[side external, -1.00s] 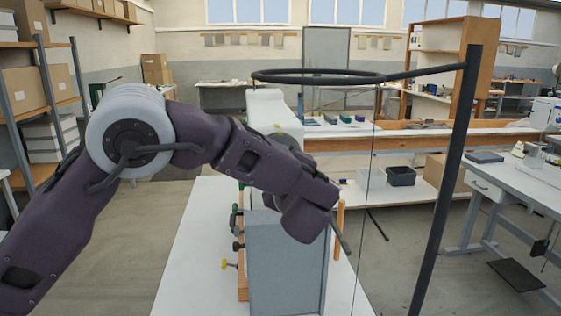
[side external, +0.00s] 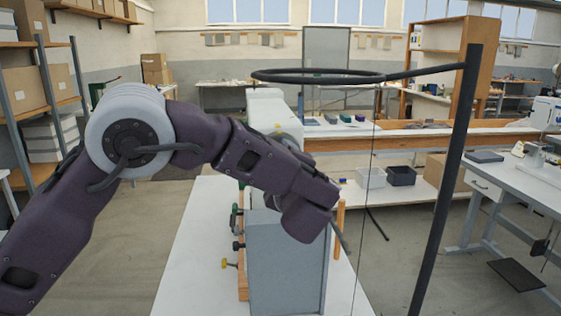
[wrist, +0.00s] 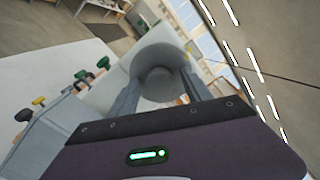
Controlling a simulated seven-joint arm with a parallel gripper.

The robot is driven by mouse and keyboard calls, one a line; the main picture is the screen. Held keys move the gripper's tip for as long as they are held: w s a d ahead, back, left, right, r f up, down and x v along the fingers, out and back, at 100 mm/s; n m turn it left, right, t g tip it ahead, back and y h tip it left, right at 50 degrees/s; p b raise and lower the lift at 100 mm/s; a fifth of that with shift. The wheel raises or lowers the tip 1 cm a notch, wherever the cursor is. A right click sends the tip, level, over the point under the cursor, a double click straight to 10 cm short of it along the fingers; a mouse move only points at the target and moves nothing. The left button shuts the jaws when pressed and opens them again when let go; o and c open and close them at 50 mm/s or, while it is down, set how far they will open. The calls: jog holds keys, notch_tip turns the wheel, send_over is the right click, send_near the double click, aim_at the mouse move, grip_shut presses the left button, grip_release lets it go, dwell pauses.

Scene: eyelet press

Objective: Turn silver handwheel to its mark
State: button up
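In the wrist view a round grey, silver-looking wheel (wrist: 158,82) with a raised rim stands ahead of my gripper (wrist: 162,88). I take it for the silver handwheel. One finger is on each side of it, spread wide, near its edges; I cannot tell whether they press on it. No mark can be made out on it. The pale press (side external: 264,105) stands on the white table.
The white table (side external: 190,270) is bare at front left.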

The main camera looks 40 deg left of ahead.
jog(key=v, duration=0.7)
